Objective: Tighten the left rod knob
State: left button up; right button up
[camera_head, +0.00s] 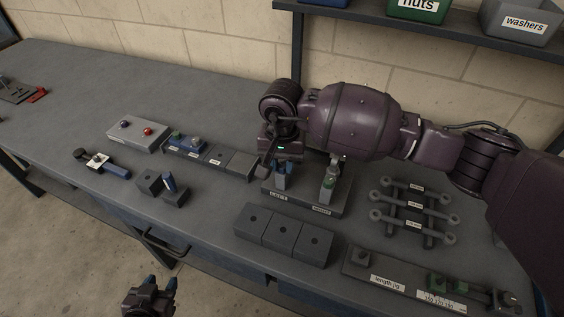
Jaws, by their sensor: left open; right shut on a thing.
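A dark fixture base (305,205) with white labels stands on the bench right of centre. My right gripper (281,169) points down over the left post. Its fingertips are shut on the top of that post, where the left rod knob appears to be. The fingers and wrist mostly hide the knob, so its seating cannot be seen. My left gripper (158,286) is open and empty, low in front of the bench, away from the fixture.
Left of the fixture are a block row (209,157), a panel with red and blue buttons (137,134) and small blocks (162,190).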

jog(key=m, duration=0.2)
jog(key=shift+m+b, duration=0.3)
jog(key=shift+b, duration=0.1)
jog(key=shift+m, duration=2.2)
jog(key=shift+m+b, duration=0.3)
jog(key=o, duration=0.9)
jog(key=shift+o, duration=0.2)
